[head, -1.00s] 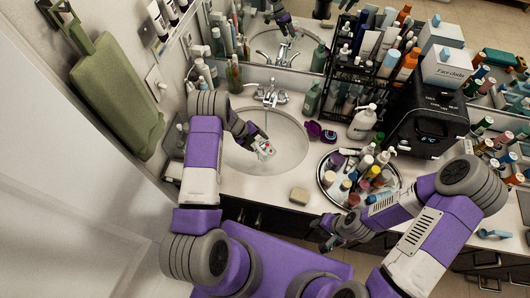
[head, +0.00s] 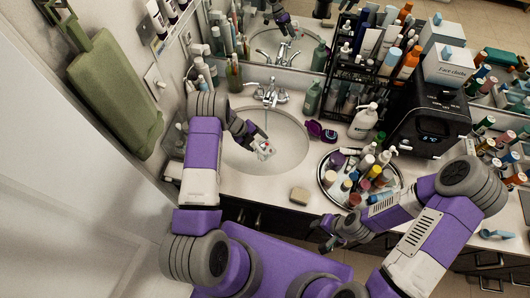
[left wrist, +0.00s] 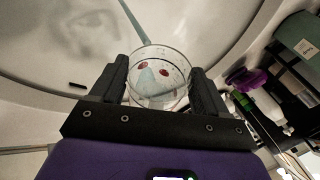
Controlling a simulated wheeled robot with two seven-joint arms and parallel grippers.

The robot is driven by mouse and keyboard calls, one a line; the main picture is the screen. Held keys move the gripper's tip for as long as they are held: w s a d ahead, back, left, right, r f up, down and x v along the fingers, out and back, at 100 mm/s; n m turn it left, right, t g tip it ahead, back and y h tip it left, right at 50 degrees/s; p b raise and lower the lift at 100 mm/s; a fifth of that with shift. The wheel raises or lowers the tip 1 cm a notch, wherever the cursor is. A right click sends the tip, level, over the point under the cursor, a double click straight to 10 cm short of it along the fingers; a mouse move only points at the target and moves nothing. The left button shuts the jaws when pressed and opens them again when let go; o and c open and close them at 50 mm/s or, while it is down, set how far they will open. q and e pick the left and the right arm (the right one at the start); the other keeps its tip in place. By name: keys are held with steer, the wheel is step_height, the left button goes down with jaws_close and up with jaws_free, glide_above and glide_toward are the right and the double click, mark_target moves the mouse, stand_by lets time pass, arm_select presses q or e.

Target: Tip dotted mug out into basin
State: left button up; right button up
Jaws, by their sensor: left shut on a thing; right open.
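The dotted mug (head: 265,150) is clear with red dots and is small in the head view. In the left wrist view the mug (left wrist: 158,78) shows its round rim and red marks between two dark fingers. My left gripper (left wrist: 155,92) is shut on it and also shows in the head view (head: 256,142), over the basin. The white oval basin (head: 290,158) lies below. A thin blue-green strip runs up from the mug in the left wrist view; I cannot tell what it is. The mug's exact tilt is unclear. My right gripper (head: 324,234) is open and empty in front of the counter.
The faucet (head: 270,95) stands behind the basin. A round tray (head: 325,187) crowded with bottles is to its right, and a soap bar (head: 299,196) lies in front. A pump bottle (head: 363,122), a black box (head: 428,125) and a packed rack (head: 345,92) stand behind the tray.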

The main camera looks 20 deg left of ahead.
stand_by(0.4)
arm_select(q)
steer(key=shift+w+a, duration=0.1)
steer(key=shift+b, duration=0.3)
stand_by(0.6)
steer(key=shift+f+b, duration=0.15)
steer(key=shift+b, duration=0.15)
stand_by(0.4)
steer(key=shift+s+d+r+y+p, duration=0.1)
steer(key=shift+d+r+y+p, duration=0.05)
steer(key=shift+r+p, duration=0.35)
steer(key=shift+s+d+r+y+p, duration=0.15)
steer(key=shift+r+p, duration=0.1)
steer(key=shift+p, duration=0.3)
steer(key=shift+s+d+r+t+y, duration=0.1)
steer(key=shift+d+r+t+y, duration=0.1)
steer(key=shift+t+y, duration=0.25)
steer(key=shift+f, duration=0.1)
